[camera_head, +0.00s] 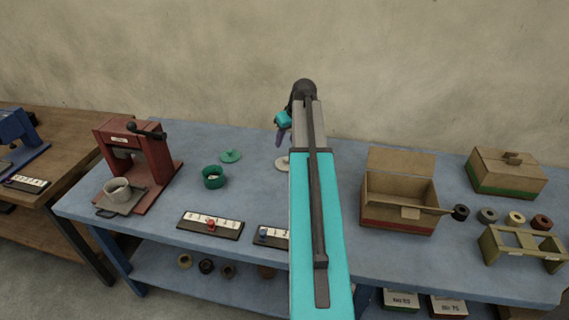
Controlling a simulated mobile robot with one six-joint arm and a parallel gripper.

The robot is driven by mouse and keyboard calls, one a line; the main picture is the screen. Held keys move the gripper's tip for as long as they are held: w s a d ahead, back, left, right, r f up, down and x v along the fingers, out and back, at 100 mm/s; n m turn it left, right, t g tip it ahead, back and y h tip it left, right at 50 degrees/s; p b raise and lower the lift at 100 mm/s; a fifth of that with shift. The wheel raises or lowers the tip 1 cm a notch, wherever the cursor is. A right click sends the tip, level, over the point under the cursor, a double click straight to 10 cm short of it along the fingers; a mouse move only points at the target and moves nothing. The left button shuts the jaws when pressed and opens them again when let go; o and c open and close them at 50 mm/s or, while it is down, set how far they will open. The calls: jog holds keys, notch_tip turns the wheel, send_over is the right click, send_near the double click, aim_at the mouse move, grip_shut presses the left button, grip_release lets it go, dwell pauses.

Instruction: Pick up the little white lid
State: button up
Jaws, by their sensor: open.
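The little white lid (282,164) lies on the blue table, left of my arm. Its right side is hidden behind the arm. My gripper (281,143) hangs just above and behind the lid in the picture, pointing down, apart from it as far as I can see. It is open, with nothing visible in it. The fingers are small and partly covered by my arm, so the exact gap to the lid cannot be told.
A green lid (230,156) and green pot (213,182) stand to the left. A red press (160,165) with a pale cup (117,190) is farther left. Label boards (211,226) lie in front. An open cardboard box (398,218) stands right, near several rolls (488,215).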

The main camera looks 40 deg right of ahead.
jog(key=shift+s+d+r, duration=0.15)
jog(key=shift+s+d, duration=0.35)
jog(key=shift+d, duration=0.1)
jog(key=shift+s+d+r, duration=0.15)
jog(key=shift+s+d, duration=0.3)
jog(key=shift+d, duration=0.15)
jog(key=shift+f, duration=0.1)
jog(key=p, duration=0.2)
send_over(286, 159)
jog(key=s, duration=0.3)
jog(key=shift+w+a+f, duration=0.1)
jog(key=shift+w+f, duration=0.05)
jog(key=shift+f, duration=1.85)
jog(key=shift+w+a+f, duration=0.1)
jog(key=shift+f, duration=1.85)
jog(key=shift+p+x, duration=0.8)
jog(key=shift+x, duration=0.4)
jog(key=shift+p+x, duration=0.4)
jog(key=shift+x, duration=1)
grip_shut()
